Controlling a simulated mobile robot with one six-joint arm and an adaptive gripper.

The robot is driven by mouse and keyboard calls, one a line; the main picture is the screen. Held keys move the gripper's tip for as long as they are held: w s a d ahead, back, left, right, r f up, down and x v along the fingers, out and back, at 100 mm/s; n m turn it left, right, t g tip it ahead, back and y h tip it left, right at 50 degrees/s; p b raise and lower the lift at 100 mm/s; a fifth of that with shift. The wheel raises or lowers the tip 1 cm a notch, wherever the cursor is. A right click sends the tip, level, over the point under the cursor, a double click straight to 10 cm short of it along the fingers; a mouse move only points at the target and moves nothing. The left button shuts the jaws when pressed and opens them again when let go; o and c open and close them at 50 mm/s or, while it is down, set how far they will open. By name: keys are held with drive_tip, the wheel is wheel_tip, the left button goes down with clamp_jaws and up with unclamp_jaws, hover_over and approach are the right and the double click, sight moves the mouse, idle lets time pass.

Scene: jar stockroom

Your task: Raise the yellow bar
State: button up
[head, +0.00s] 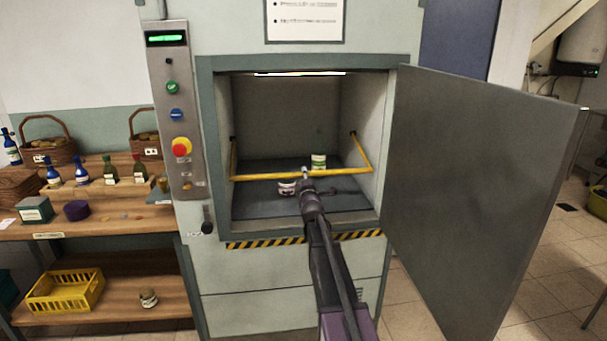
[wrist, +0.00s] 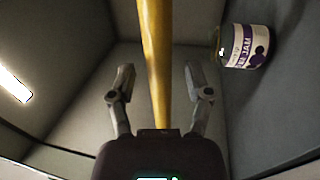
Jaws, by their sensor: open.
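The yellow bar (head: 262,177) is a U-shaped bar inside the open cabinet. Its side arms run to the left and right inner walls, and its front stretch hangs low, a little above the cabinet floor. My gripper (head: 305,174) reaches into the cabinet at the middle of this front stretch. In the wrist view the bar (wrist: 155,60) runs between the two spread fingers of my gripper (wrist: 159,84), with a gap on each side. The fingers are open and do not visibly touch it. How deep it sits between them is hard to tell.
A jar with a green label (head: 318,161) and a jar with a dark label (head: 287,187) are on the cabinet floor. A purple-labelled jam jar (wrist: 245,46) shows in the wrist view. The cabinet door (head: 480,190) stands open at right. A control panel (head: 176,120) is at left.

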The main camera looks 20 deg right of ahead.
drive_tip(key=shift+w+d+r, duration=0.15)
drive_tip(key=shift+w, duration=0.5)
clamp_jaws()
drive_tip(key=shift+r, duration=0.15)
